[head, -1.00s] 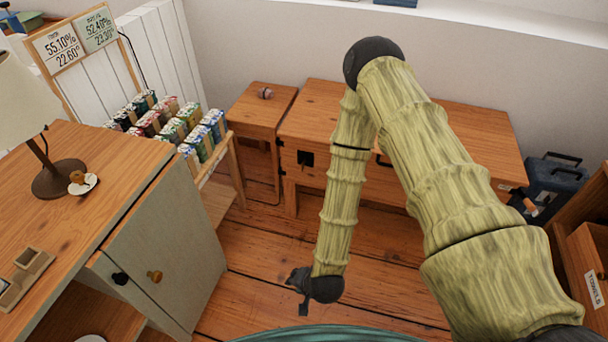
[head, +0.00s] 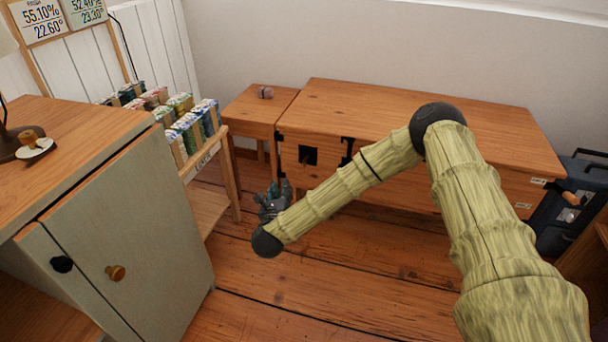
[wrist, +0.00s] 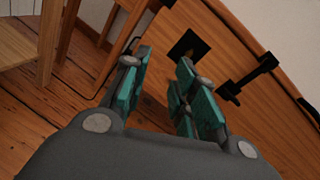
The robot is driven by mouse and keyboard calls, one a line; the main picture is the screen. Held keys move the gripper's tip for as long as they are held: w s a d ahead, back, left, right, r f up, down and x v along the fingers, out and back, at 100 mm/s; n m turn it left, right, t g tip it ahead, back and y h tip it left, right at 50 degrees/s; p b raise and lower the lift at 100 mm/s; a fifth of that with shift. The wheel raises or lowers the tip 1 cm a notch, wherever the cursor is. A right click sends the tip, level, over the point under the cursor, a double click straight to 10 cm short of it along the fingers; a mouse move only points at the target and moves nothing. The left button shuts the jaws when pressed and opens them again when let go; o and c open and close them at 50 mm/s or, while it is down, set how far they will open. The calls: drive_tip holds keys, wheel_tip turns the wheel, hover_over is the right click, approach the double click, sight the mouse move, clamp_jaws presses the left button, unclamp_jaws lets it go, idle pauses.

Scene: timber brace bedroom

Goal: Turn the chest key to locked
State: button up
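The wooden chest (head: 430,112) stands against the back wall with its lid down. A black square lock plate (head: 308,155) is on the left of its front; it also shows in the wrist view (wrist: 188,47). A small key-like shape appears inside the plate, too dark and small to tell its turn. My gripper (head: 279,188) is low in front of the chest's left end, below and left of the plate, apart from it. In the wrist view its teal fingers (wrist: 164,62) are spread and empty, pointing toward the chest front.
A black bracket (head: 347,151) sits right of the plate. A small wooden table (head: 248,105) adjoins the chest's left side. A can rack (head: 208,165) and a grey-green cabinet (head: 130,245) stand at left. A dark blue case (head: 575,205) is at right. The floor in front is clear.

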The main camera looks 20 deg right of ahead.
sight(306, 160)
drive_tip(key=w+d+m+h+b, duration=0.1)
drive_tip(key=w+d+m+b, duration=0.1)
drive_tip(key=w+d, duration=0.1)
drive_tip(key=w+d+m+h+b, duration=0.1)
drive_tip(key=w+d+m+b, duration=0.1)
drive_tip(key=w+d, duration=0.2)
drive_tip(key=w+d+r+m+h+b, duration=0.1)
drive_tip(key=w+d+m+b, duration=0.1)
drive_tip(key=w+d, duration=0.2)
drive_tip(key=shift+w+d+r+g+h, duration=0.1)
drive_tip(key=shift+w+d+g+h, duration=0.15)
drive_tip(key=shift+w+h, duration=0.2)
clamp_jaws()
